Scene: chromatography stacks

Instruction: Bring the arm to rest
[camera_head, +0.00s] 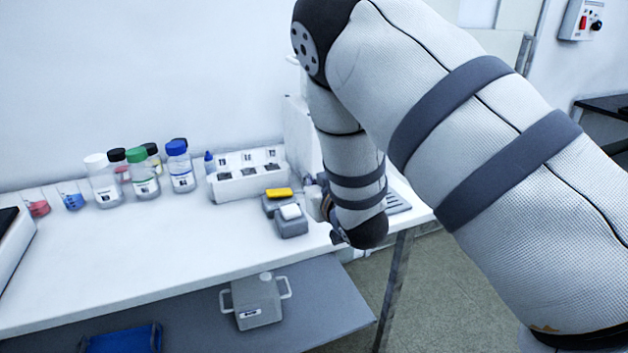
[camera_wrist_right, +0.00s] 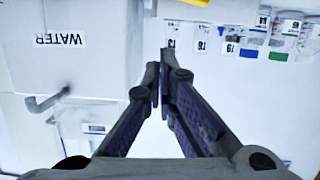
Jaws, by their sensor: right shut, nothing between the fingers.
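My right arm reaches in from the right side of the head view and bends down over the right end of the bench. My right gripper (camera_wrist_right: 163,85) shows in the right wrist view with its two fingers together at the tips and nothing held between them. In the head view it is mostly hidden behind the dark wrist end of my arm. My left gripper is in neither view.
A white bench (camera_head: 150,245) carries several capped bottles, a white rack (camera_head: 240,184) and small grey blocks (camera_head: 291,221). A white container labelled WATER (camera_wrist_right: 75,45) with a tap (camera_wrist_right: 47,101) is near the right gripper.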

